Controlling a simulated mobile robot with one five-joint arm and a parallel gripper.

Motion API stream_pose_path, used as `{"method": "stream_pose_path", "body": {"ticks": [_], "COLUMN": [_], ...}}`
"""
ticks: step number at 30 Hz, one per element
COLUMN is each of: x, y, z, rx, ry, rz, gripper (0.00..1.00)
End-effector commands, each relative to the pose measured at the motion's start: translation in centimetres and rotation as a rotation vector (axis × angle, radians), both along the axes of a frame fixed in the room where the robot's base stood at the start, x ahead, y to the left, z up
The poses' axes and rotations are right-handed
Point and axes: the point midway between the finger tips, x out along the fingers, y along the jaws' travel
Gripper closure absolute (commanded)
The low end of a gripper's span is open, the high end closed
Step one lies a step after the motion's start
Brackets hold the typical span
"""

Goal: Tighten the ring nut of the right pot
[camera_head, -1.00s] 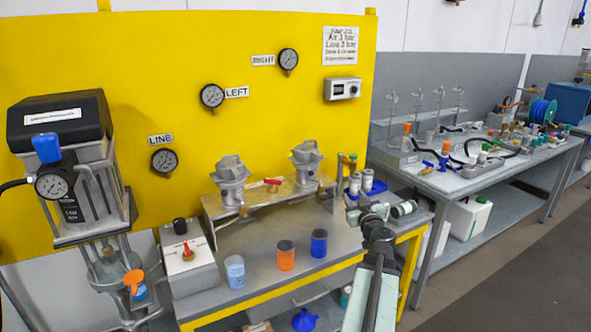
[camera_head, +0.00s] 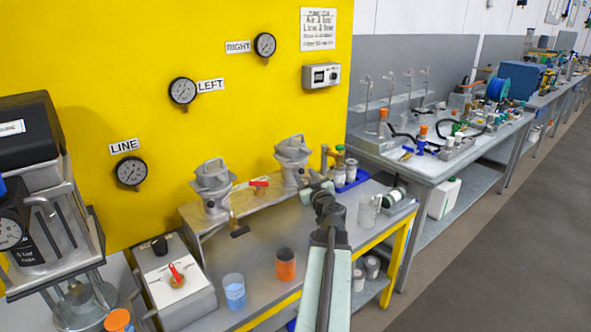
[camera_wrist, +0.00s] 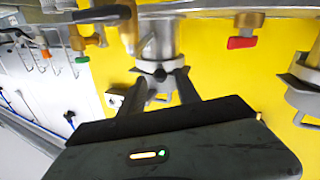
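The right pot (camera_head: 292,165) is a grey metal vessel with a lid on the raised shelf, in front of the yellow panel. The left pot (camera_head: 212,190) stands to its left. My gripper (camera_head: 313,180) is just to the right of and in front of the right pot in the head view. In the wrist view, which looks upside down, my gripper (camera_wrist: 160,88) is open, its dark fingers pointing at a winged grey ring nut (camera_wrist: 160,68) on a metal pot body. I cannot tell whether they touch it. A second pot (camera_wrist: 304,85) is cut off at the right edge.
A red-handled valve (camera_head: 260,183) sits between the pots. A brass fitting (camera_head: 338,158) and blue tray with bottles (camera_head: 350,180) stand close behind my gripper. The floor at right is clear.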

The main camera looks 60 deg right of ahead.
Motion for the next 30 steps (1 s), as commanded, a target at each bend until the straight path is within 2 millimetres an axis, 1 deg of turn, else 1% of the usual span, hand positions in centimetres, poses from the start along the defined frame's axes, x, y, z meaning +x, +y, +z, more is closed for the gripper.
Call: {"method": "stream_pose_path", "body": {"ticks": [1, 3, 9, 12, 18, 20, 21, 22, 23, 30], "x": [0.8, 1.9, 4.7, 5.2, 5.2, 5.2, 5.2, 5.2, 5.2, 5.2], "y": [-0.7, -1.5, -3.7, -4.0, -3.9, -3.9, -3.9, -3.9, -3.9, -3.9], "z": [0.0, 0.0, 0.0, 0.0, 0.0, 0.0, 0.0, 0.0, 0.0, 0.0], "rx": [0.000, 0.000, 0.000, 0.000, 0.000, 0.000, 0.000, 0.000, 0.000, 0.000], "ry": [0.000, 0.000, 0.000, 0.000, 0.000, 0.000, 0.000, 0.000, 0.000, 0.000], "rz": [0.002, 0.003, 0.003, 0.002, 0.002, 0.002, 0.002, 0.002, 0.002, 0.003], "gripper": [0.61, 0.61, 0.61, 0.61, 0.61, 0.78, 0.89, 0.97, 1.00, 1.00]}}
